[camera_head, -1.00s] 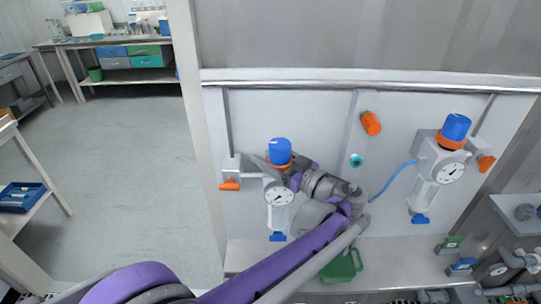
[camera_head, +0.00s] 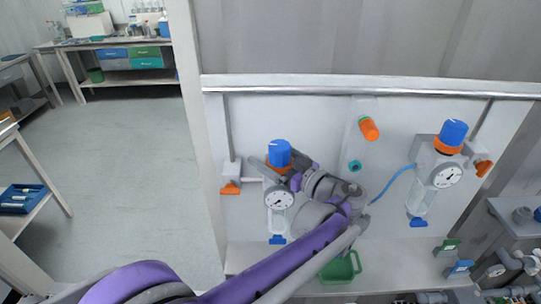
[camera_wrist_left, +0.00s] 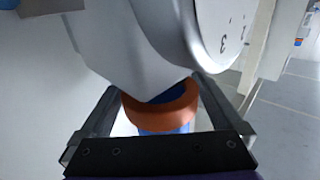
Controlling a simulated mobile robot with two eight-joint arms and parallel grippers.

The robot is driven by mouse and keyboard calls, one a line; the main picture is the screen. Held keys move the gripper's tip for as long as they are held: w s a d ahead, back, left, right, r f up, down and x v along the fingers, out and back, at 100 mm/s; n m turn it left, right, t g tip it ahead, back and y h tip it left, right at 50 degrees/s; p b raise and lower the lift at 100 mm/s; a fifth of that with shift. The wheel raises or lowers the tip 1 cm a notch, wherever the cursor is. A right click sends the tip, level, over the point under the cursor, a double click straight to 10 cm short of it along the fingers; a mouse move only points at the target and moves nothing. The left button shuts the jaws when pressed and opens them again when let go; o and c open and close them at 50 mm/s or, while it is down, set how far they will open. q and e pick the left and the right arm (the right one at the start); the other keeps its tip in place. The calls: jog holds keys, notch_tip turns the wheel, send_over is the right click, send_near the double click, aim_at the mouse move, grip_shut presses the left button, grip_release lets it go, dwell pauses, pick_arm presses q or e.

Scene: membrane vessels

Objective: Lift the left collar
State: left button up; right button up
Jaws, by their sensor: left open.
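The left collar (camera_head: 276,169) is an orange ring just under the blue cap (camera_head: 279,152) of the left vessel, above its round gauge (camera_head: 279,198). In the left wrist view the collar (camera_wrist_left: 160,110) shows as an orange band, with blue of the cap (camera_wrist_left: 165,131) below it. My left gripper (camera_head: 279,167) is open, with one finger on each side of the collar. In the left wrist view the open fingers (camera_wrist_left: 157,112) flank the collar, with a visible gap at the right; contact at the left cannot be told. My right gripper is not in view.
A second vessel (camera_head: 434,180) with a blue cap and orange collar stands at the right, joined to a blue hose (camera_head: 394,186). An orange-ended fitting (camera_head: 369,130) is on the panel between them. A green basket (camera_head: 340,268) sits on the ledge below my arm.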

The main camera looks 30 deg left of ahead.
aim_at(290, 167)
pick_arm(q)
jog(key=b+v, duration=0.1)
jog(key=v, duration=0.9)
jog(key=shift+s+d, duration=0.2)
jog(key=shift+d, duration=0.15)
